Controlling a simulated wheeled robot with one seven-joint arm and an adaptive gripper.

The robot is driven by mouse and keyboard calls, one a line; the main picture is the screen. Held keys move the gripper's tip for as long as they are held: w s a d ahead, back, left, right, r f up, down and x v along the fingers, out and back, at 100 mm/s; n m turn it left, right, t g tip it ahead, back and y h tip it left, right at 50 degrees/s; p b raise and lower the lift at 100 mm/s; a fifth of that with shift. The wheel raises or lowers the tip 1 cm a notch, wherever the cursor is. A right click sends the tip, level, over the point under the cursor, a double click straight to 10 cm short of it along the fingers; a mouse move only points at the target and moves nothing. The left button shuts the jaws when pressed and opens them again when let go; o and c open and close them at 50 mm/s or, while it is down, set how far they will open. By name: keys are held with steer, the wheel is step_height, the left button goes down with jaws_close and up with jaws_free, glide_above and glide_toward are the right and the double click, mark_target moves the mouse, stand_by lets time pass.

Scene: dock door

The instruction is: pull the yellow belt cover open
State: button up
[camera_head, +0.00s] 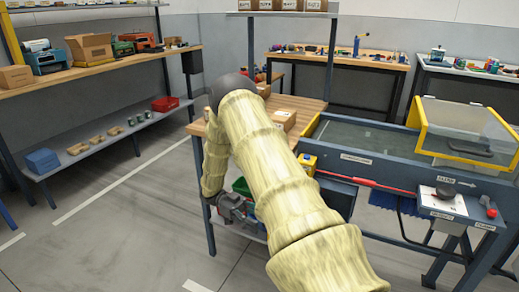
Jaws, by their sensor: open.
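The yellow belt cover (422,128) is at the right, a yellow frame with a clear panel. It sits over the right part of the conveyor belt (365,136). A dark shape shows behind the clear panel. I cannot tell exactly how far the cover is open. My gripper (250,217) is open at the lower left of the work table, well left of the cover and apart from it. My pale sleeved arm crosses the middle of the view and hides part of the table.
A wooden work table (292,104) with a cardboard box stands left of the conveyor. A red rod (365,183) runs along the conveyor's front to a control panel (442,201) with a red knob. Shelves (105,66) stand left. Floor at the lower left is clear.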

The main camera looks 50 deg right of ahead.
steer(key=w, duration=0.6)
steer(key=shift+w, duration=0.2)
steer(key=shift+d, duration=0.1)
stand_by(0.5)
